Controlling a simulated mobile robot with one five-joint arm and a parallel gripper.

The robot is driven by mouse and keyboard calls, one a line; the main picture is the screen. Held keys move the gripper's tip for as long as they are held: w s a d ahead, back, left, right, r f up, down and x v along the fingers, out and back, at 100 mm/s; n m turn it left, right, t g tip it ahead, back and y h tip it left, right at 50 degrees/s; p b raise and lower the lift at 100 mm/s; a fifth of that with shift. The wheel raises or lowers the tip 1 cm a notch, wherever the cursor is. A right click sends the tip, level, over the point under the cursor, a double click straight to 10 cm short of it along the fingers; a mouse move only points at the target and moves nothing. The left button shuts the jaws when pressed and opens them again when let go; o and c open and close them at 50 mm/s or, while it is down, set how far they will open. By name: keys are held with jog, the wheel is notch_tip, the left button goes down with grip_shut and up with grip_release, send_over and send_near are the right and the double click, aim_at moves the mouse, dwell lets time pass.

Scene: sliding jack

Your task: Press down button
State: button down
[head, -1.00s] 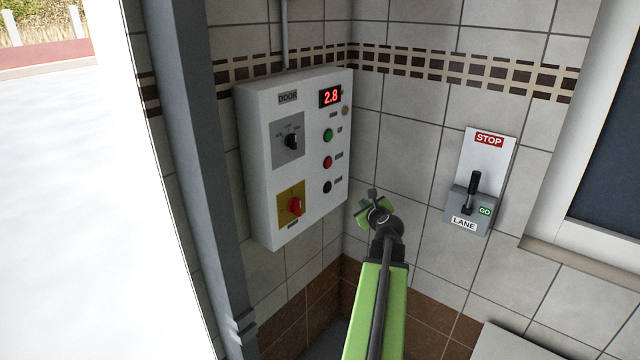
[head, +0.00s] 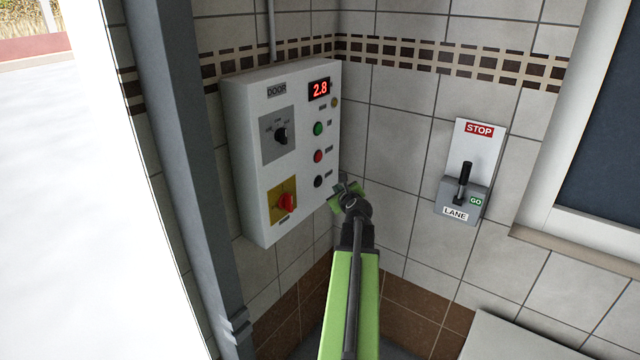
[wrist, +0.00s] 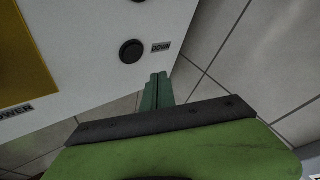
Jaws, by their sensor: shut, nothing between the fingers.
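The white door control box (head: 248,130) hangs on the tiled wall. The black down button (head: 318,181) is the lowest of a column of round buttons on its right side. In the wrist view the black button (wrist: 131,51) stands out, with a "DOWN" label (wrist: 160,47) to its right. My gripper (head: 338,188) is shut and empty, close to the box's lower right edge. In the wrist view my green fingertips (wrist: 158,77) are below and right of the button, apart from it in the picture. I cannot tell the depth gap.
Above the black button are a red button (head: 318,156) and a green button (head: 318,128). A red power knob (head: 286,203) on a yellow plate is lower left, a black selector (head: 281,135) above it. A lane lever (head: 464,180) is on the right wall.

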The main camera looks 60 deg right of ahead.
aim_at(319, 182)
jog(key=shift+w, duration=1.95)
dwell(0.5)
jog(key=shift+w, duration=0.45)
